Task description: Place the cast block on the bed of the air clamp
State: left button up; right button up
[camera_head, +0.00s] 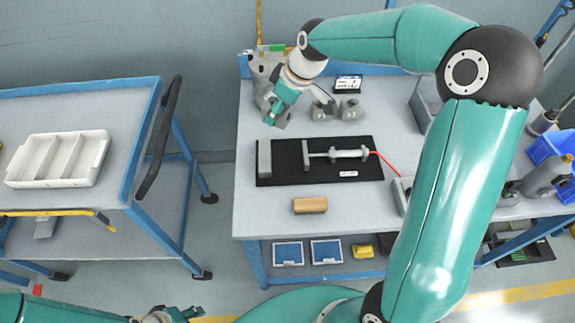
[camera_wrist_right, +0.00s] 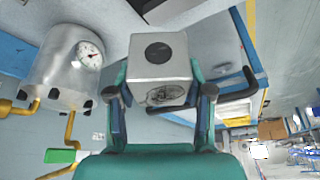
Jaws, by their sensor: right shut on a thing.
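The cast block (camera_wrist_right: 158,70) is a grey cube with a dark round hole; in the right wrist view it sits between the fingers of my right gripper (camera_wrist_right: 160,98). In the head view my right gripper (camera_head: 277,112) is shut at the back left of the bench, above the bench top. The block is mostly hidden there. The air clamp (camera_head: 335,153) lies in front and to the right, on a black base with a grey end stop (camera_head: 264,159) at left. Its black bed (camera_head: 288,160) is bare. My left gripper (camera_head: 165,315) shows partly at the bottom edge; its jaws are unclear.
Two grey fixtures (camera_head: 335,111) and a small black display (camera_head: 348,84) stand behind the clamp. A tan block (camera_head: 310,205) lies near the front edge. A red hose (camera_head: 384,162) runs right from the clamp. A gauge vessel (camera_wrist_right: 68,65) shows in the wrist view.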

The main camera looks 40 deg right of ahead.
aim_at(287, 107)
jog(key=r+n+b, duration=0.1)
jog(key=d+r+n+y, duration=0.1)
jog(key=n, duration=0.1)
jog(key=s+r+n+g+b, duration=0.1)
jog(key=shift+s+d+n+b, duration=0.1)
jog(key=shift+d+n+b, duration=0.05)
jog(key=shift+n+b, duration=0.15)
jog(key=shift+s+r+n+y, duration=0.3)
jog(key=shift+r+n, duration=0.15)
jog(key=shift+n, duration=0.15)
jog(key=shift+f+g, duration=0.3)
jog(key=shift+f, duration=0.1)
notch_tip(287, 107, down, 13)
jog(key=shift+f, duration=2.85)
jog(key=o, duration=1.5)
jog(key=shift+s, duration=0.1)
jog(key=shift+c, duration=0.2)
pick_arm(q)
notch_tip(287, 107, down, 3)
jog(key=shift+s+f, duration=0.1)
jog(key=shift+f, duration=0.1)
pick_arm(e)
jog(key=shift+r, duration=0.15)
